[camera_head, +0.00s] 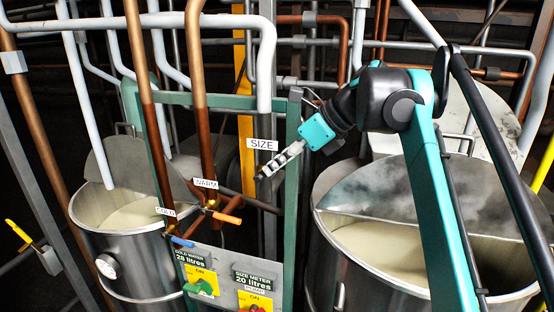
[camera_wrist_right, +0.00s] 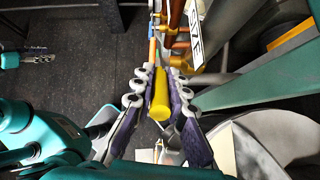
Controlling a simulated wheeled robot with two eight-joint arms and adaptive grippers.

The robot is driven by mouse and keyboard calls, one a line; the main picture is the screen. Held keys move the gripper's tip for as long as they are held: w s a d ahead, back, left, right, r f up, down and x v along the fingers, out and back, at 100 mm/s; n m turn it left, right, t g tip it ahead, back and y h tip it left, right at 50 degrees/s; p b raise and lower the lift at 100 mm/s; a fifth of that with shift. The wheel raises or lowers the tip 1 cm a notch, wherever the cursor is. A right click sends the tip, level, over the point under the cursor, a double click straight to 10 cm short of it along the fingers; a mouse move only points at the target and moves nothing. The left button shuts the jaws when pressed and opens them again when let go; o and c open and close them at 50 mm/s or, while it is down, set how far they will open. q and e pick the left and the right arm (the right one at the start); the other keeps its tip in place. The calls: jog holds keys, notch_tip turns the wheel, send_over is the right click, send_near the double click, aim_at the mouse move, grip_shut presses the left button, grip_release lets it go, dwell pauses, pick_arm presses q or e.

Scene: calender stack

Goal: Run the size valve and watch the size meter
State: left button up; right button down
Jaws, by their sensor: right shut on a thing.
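My right gripper (camera_head: 272,170) reaches in from the right, just below the white SIZE label (camera_head: 262,145). In the right wrist view its fingers (camera_wrist_right: 158,92) are shut around a yellow valve handle (camera_wrist_right: 160,100), beside the SIZE label (camera_wrist_right: 196,28). In the head view the gripper hides this handle. The size meter (camera_head: 255,280) on the grey panel reads 20 litres. A yellow square marked ON sits under it, partly cut off by the frame. At the left of the wrist view a small teal and metal part (camera_wrist_right: 38,58) looks like my left gripper; its fingers are too small to judge.
The WARM valve's orange handle (camera_head: 227,218) and the COLD valve's blue handle (camera_head: 183,242) are left of my gripper. The cold water meter (camera_head: 192,261) reads 28 litres. Steel vats stand left (camera_head: 140,262) and right (camera_head: 355,268). Pipes crowd the back.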

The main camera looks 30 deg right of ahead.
jog(key=c, duration=1.5)
grip_release()
jog(key=v, duration=1.2)
